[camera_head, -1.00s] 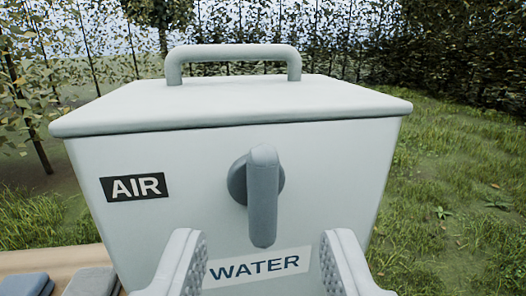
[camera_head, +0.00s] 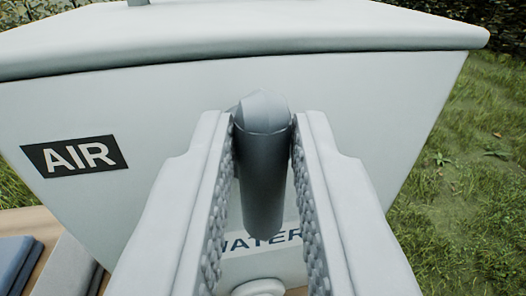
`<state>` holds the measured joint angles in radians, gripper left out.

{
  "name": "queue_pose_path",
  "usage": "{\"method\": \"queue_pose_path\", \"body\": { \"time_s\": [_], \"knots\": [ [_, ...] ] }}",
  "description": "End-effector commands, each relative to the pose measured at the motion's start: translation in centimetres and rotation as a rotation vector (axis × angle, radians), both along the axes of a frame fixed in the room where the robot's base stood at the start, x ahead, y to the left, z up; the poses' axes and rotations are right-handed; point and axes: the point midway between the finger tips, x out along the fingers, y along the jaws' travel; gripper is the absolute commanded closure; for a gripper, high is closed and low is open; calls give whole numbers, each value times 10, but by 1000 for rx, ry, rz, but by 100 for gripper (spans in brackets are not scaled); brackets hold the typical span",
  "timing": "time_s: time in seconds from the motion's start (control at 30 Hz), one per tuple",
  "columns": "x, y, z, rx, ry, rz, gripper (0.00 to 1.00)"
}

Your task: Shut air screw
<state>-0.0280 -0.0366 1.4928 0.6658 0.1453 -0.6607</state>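The air screw is a grey lever (camera_head: 263,180) on the front of a pale box (camera_head: 190,110). Its round pivot is hidden behind my fingers and the lever. The lever points down, over the WATER label (camera_head: 262,243). The AIR label (camera_head: 74,156) is left of the lever. My gripper (camera_head: 264,135) has one finger on each side of the lever's upper part. Both textured fingers lie against it, and it fills the gap at the fingertips.
A brown surface (camera_head: 35,230) with flat grey pieces (camera_head: 15,262) lies at the lower left. Grass (camera_head: 450,180) is open to the right.

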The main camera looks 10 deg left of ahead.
Motion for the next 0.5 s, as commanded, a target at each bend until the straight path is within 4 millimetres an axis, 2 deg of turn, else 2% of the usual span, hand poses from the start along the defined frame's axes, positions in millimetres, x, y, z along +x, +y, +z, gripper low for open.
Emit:
{"method": "queue_pose_path", "body": {
  "time_s": [0.03, 0.1, 0.5],
  "knots": [
    [0, 0, 0, 0, 0, 0, 92],
    [0, 0, 0, 0, 0, 0, 100],
    [0, -1, 1, 46, 16, 0, 100]
  ]
}}
